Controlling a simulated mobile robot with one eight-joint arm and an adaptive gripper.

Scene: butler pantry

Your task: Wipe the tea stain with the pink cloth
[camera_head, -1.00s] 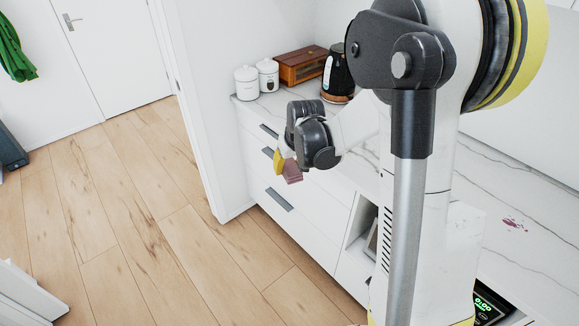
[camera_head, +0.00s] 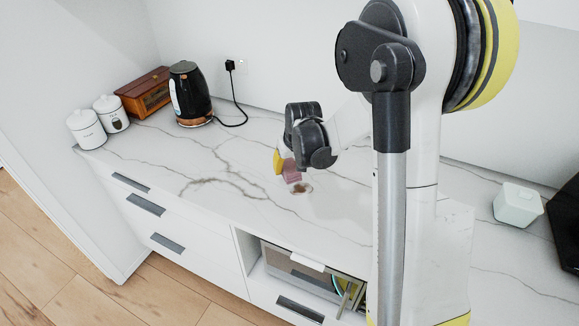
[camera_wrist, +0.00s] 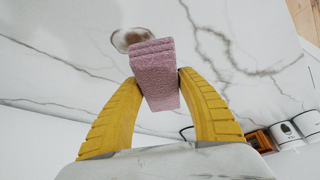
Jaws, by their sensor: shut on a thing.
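My gripper (camera_head: 284,163) has yellow fingers, which also show in the wrist view (camera_wrist: 157,82). They are shut on the pink cloth (camera_head: 291,172), a folded block standing out from between the fingertips (camera_wrist: 155,66). The tea stain (camera_head: 301,188) is a brown patch on the white marbled counter (camera_head: 225,215). In the head view it lies just below the cloth. In the wrist view the stain (camera_wrist: 128,37) shows beside the cloth's far end, partly hidden by it. The cloth seems held above the counter; its exact height is unclear.
A black kettle (camera_head: 189,93), a wooden box (camera_head: 146,93) and two white canisters (camera_head: 87,129) (camera_head: 111,113) stand at the back left. A small white box (camera_head: 518,204) stands at the right. The counter around the stain is clear.

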